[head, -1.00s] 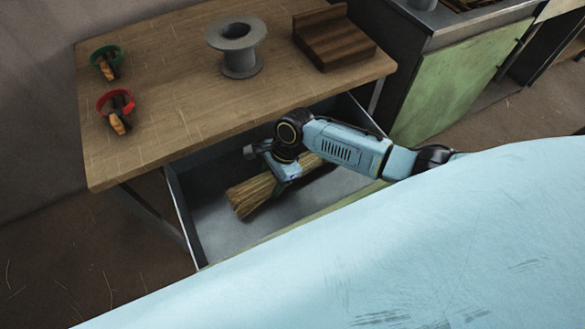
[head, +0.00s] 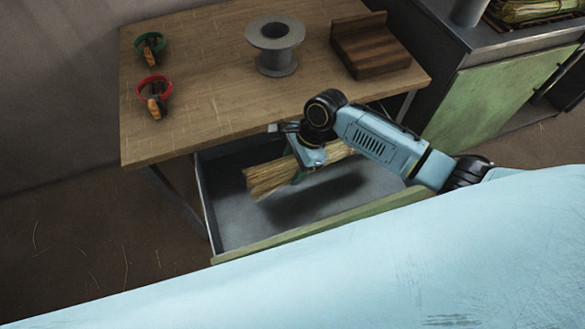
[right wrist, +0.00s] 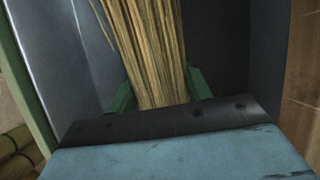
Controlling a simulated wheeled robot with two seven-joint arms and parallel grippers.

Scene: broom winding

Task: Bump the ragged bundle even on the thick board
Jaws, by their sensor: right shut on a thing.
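A straw bundle (head: 268,179) hangs inside or just above the open drawer (head: 236,229), with a dark shadow on the drawer floor below it. My right gripper (head: 299,172) is shut on the bundle near its middle. In the right wrist view the straw (right wrist: 150,50) runs away from me between green fingers, and its strands spread at the far end. The thick board (head: 370,52), dark brown with a raised back edge, stands at the back right of the wooden table (head: 215,100). My left gripper is not in view.
A grey spool (head: 275,45) stands at the back middle of the table. A green ring tool (head: 149,46) and a red ring tool (head: 154,92) lie at the left. A grey-topped cabinet (head: 500,90) stands at the right. The table's front middle is clear.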

